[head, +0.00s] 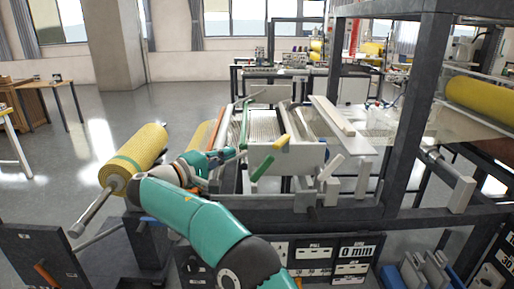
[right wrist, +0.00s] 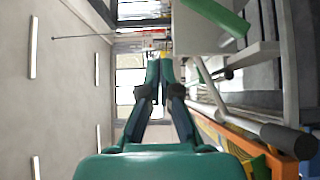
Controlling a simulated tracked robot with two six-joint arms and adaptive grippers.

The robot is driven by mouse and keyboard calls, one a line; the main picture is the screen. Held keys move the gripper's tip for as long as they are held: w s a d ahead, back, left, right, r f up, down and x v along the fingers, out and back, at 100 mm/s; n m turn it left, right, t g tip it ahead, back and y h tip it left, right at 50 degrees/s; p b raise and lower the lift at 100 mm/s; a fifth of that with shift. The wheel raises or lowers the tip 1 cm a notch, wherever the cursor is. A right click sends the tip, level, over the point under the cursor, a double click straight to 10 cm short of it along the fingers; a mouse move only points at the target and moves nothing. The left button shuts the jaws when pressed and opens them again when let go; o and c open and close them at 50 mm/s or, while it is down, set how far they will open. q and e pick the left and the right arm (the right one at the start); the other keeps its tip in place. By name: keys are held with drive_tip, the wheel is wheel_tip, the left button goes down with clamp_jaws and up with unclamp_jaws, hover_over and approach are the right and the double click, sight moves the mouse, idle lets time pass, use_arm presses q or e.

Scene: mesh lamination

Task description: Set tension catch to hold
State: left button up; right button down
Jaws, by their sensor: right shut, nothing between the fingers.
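My right gripper (head: 238,151) reaches in from the bottom of the head view to the near left side of the laminating machine (head: 308,155). In the right wrist view the gripper (right wrist: 160,66) has its two fingers together with nothing between them. A green handle (head: 262,168) sticks out at the machine's near side, just right of the fingertips; it also shows in the right wrist view (right wrist: 216,16), apart from the fingers. I cannot tell which part is the tension catch. My left gripper is out of view.
A yellow mesh roll (head: 135,157) on a shaft lies left of my arm. A dark frame post (head: 415,110) stands at the right, with another yellow roll (head: 480,98) behind it. In the right wrist view an orange rail (right wrist: 240,138) and a dark-tipped bar (right wrist: 285,140) are close at the right.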

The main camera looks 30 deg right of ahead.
drive_tip(key=p+x, duration=0.2)
drive_tip(key=x, duration=0.7)
drive_tip(key=shift+d+r, duration=0.1)
drive_tip(key=shift+d, duration=0.2)
drive_tip(key=shift+s+d, duration=0.7)
drive_tip(key=shift+s, duration=0.1)
drive_tip(key=shift+s+d, duration=0.4)
drive_tip(key=shift+s, duration=0.45)
drive_tip(key=shift+a+b, duration=0.1)
drive_tip(key=shift+b, duration=0.25)
